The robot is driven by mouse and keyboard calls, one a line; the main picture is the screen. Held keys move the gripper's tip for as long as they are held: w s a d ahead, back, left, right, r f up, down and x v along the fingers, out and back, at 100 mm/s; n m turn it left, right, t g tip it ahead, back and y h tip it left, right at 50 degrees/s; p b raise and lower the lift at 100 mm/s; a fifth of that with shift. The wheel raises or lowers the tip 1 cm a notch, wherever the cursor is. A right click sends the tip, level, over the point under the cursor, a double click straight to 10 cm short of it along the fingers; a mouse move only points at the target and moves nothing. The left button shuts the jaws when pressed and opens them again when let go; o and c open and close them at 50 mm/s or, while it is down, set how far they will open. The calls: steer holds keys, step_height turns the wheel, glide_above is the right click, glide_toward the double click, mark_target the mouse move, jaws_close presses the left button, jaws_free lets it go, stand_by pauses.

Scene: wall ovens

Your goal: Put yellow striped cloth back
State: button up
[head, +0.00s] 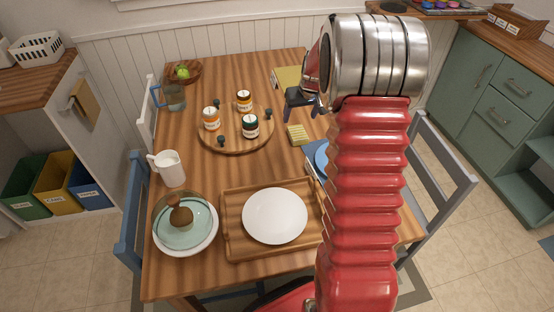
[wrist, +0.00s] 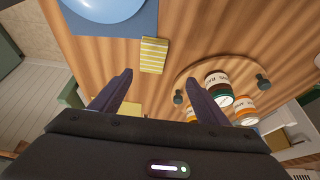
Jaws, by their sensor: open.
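The yellow striped cloth (head: 298,135) lies folded flat on the wooden table, right of the round wooden board. In the wrist view the cloth (wrist: 154,55) lies beyond my fingertips, roughly in line with the gap between them. My gripper (head: 291,107) is above the table, behind the cloth in the head view. In the wrist view my gripper (wrist: 159,80) has its two dark fingers spread, with nothing held between them. A larger yellow item (head: 287,77) lies farther back on the table, partly hidden by my arm; I cannot tell what it is.
The round board (head: 235,148) holds several jars and dark knobs. A blue plate (wrist: 108,6) on a blue mat (wrist: 145,23) lies beside the cloth. A wooden tray (head: 233,246) with a white plate (head: 275,216) is at the front. Chairs flank the table.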

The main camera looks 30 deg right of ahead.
steer(key=s+a+r+n, duration=0.1)
steer(key=s+a+r, duration=0.55)
steer(key=a, duration=0.25)
steer(key=s+a+r+n, duration=0.1)
steer(key=s+a+r, duration=0.5)
steer(key=a+r, duration=0.25)
steer(key=s+a, duration=0.5)
steer(key=s, duration=0.5)
steer(key=s+a+t+y, duration=0.1)
steer(key=s+a, duration=0.5)
steer(key=s, duration=0.4)
steer(key=shift+a+r+n, duration=0.15)
steer(key=shift+r+n, duration=0.2)
steer(key=shift+n, duration=0.05)
steer(key=shift+c, duration=0.5)
